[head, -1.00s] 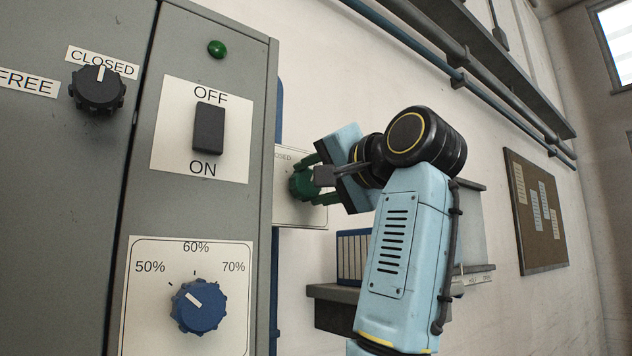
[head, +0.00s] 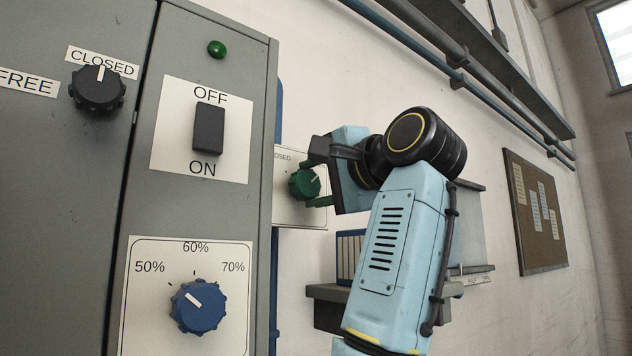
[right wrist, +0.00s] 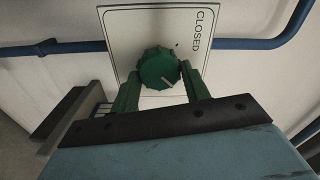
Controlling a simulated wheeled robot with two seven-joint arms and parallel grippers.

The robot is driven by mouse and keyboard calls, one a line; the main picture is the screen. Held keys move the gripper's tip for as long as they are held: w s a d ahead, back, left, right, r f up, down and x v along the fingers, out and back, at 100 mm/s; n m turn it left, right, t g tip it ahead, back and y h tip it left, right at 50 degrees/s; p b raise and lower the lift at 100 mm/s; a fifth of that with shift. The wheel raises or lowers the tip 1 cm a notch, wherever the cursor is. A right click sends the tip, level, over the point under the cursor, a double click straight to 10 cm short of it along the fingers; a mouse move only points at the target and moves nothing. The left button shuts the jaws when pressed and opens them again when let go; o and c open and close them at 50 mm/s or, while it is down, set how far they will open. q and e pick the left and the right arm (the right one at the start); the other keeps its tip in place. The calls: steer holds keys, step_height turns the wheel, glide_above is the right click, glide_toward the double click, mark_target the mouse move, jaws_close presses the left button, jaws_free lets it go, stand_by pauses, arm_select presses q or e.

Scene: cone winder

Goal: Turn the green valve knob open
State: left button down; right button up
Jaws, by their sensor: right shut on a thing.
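The green valve knob (head: 304,184) sits on a white plate (head: 288,212) on the wall, beyond the grey cabinet. In the right wrist view the knob (right wrist: 158,68) has a white pointer line toward the lower right, turned away from the CLOSED label (right wrist: 201,31). My right gripper (head: 313,177) reaches the knob from the right. Its green fingers (right wrist: 160,76) stand on either side of the knob and are shut on it. Parts of the plate's other lettering are hidden. My left gripper is not in view.
The grey cabinet at left carries a black knob (head: 97,90), an OFF/ON switch (head: 208,128), a green lamp (head: 216,48) and a blue dial (head: 197,307). A blue pipe (right wrist: 260,43) runs beside the plate.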

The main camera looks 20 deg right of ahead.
steer(key=shift+r, duration=0.1)
steer(key=o, duration=1)
steer(key=b+v, duration=1.1)
steer(key=v, duration=0.2)
steer(key=shift+s, duration=0.2)
steer(key=shift+d, duration=0.1)
